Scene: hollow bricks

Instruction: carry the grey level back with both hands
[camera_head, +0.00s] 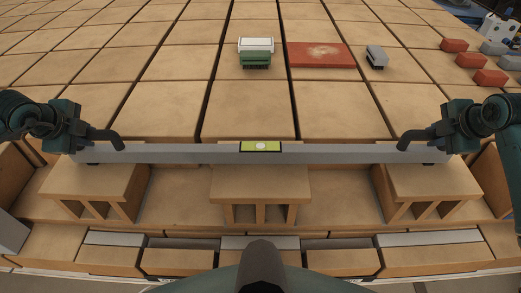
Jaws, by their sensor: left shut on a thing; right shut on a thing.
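The grey level (325,154) is a long bar with a yellow-green vial window at its middle. It lies level across the view, in front of the tiled surface and over or just above several hollow bricks (262,183); I cannot tell whether it touches them. My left gripper (112,146) is shut on the level near its left end. My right gripper (408,145) is shut on it near its right end. The fingers partly hide the bar at both grips.
On the large tan blocks (250,108) behind stand a green and white brush-like item (256,52), a red flat slab (320,55) and a small grey brush-like item (376,57). Red bricks (490,78) and grey pieces (494,47) lie at the far right. The block tops just behind the level are clear.

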